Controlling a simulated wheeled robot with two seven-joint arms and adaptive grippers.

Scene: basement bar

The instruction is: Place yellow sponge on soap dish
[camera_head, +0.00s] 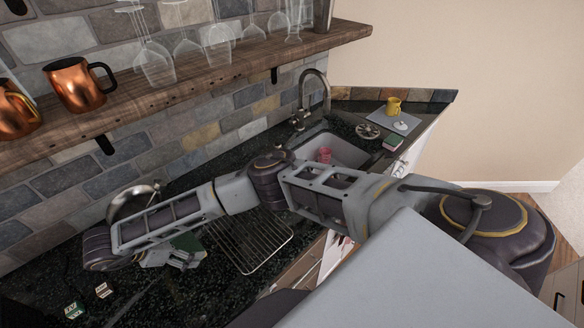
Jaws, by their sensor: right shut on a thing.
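My right arm reaches across the counter to the left. Its gripper (176,258) is low over the dark counter and shut on a small dark-green-faced block (187,243), mostly hidden by the fingers. It looks like a sponge, but no yellow shows on it. A round grey dish (368,130) with a patterned top sits beyond the sink; I cannot tell if it is the soap dish. Another green-topped block (393,142), sponge-like, lies at the counter edge near it. My left gripper is out of view.
A wire rack (250,242) lies right of the gripper. The sink (350,151) holds a red cup (325,154) below a faucet (315,80). A shelf (200,77) with glasses and copper mugs overhangs. Small labelled items (73,310) lie front left.

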